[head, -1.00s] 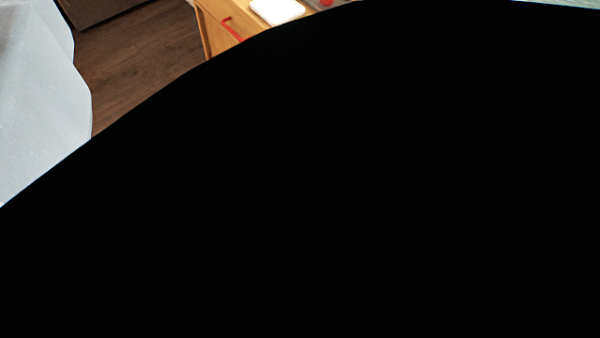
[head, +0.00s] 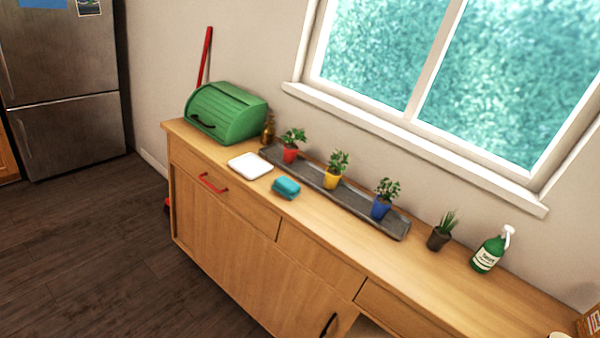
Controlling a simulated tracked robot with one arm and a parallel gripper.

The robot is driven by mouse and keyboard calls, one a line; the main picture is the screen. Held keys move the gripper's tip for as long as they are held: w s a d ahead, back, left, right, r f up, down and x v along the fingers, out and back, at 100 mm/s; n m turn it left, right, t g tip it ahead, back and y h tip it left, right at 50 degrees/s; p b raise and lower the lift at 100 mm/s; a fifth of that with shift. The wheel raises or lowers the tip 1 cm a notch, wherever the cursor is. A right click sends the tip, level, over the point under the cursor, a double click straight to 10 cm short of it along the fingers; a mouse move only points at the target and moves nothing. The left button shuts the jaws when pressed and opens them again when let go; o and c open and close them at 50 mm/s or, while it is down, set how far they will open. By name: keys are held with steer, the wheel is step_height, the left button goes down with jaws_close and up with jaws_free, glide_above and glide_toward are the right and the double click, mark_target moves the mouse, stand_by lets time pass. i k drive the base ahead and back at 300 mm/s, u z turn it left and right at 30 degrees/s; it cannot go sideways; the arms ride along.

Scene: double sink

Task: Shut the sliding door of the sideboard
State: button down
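The wooden sideboard (head: 345,228) stands along the wall under the window. Below its drawers, a wooden door panel (head: 225,260) covers the left part of the front. A dark handle (head: 328,325) shows at the bottom edge of the picture, near the right end of the visible door front. Just right of it, under the right drawer, a small pale gap shows, cut off by the picture edge. The lower right front of the sideboard is out of view, so I cannot tell how far the door stands open. My gripper is not in view.
On the sideboard top stand a green bread box (head: 228,112), a white plate (head: 250,166), a blue item (head: 286,188), a grey tray (head: 320,184) with potted plants, and a spray bottle (head: 490,250). A fridge (head: 70,90) stands at left. Floor (head: 90,240) in front is clear.

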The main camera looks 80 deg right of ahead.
mark_target(289, 300)
steer(key=u, duration=0.15)
steer(key=i, duration=1.15)
steer(key=z, duration=2.45)
